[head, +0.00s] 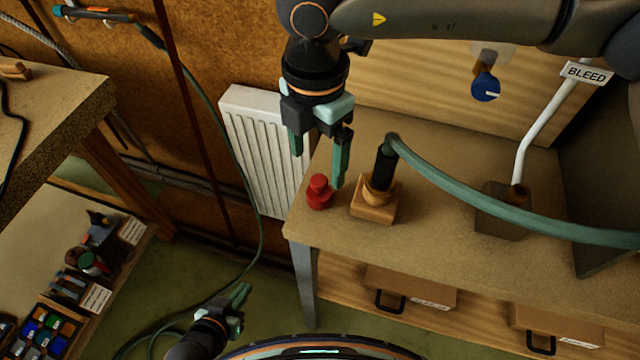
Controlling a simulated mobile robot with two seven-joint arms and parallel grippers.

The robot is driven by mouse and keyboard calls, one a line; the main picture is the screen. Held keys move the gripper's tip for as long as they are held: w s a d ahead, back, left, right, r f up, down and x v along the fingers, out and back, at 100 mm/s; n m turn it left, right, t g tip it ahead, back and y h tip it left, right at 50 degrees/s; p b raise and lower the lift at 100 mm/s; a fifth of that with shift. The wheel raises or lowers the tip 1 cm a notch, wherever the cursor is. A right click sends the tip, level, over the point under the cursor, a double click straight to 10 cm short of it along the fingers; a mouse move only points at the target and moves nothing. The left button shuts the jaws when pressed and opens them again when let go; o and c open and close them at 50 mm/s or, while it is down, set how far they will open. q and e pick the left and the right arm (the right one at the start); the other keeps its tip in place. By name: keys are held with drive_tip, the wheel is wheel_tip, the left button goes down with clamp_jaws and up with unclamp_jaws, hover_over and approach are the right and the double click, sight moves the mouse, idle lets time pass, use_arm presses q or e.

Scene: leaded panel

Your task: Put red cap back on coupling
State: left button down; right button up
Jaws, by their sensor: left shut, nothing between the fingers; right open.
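The red cap (319,193) stands upright on the workbench near its left front corner. A brass-coloured coupling (378,190) sits on a block just right of the cap. A black hose end (384,166) with a green hose stands in the coupling, so its opening is hidden. My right gripper (318,168) points down, open, with its fingers above and around the cap's upper area; I cannot tell whether they touch it. My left gripper (240,299) is shut and empty, low over the floor, left of the workbench.
The green hose (480,199) arches right across the workbench (440,235). A white pipe (540,122) with a BLEED label (586,73) and a blue knob (486,87) are behind. A white radiator (262,150) stands left of the bench. Drawers (411,288) are below.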

sight(319, 180)
drive_tip(key=shift+s+d+f+p, duration=0.1)
drive_tip(key=shift+f+p, duration=0.15)
drive_tip(key=shift+f, duration=1.55)
drive_tip(key=shift+d+f+p, duration=0.1)
drive_tip(key=shift+f+p, duration=0.15)
drive_tip(key=shift+f, duration=1.5)
clamp_jaws()
drive_tip(key=shift+r, duration=0.1)
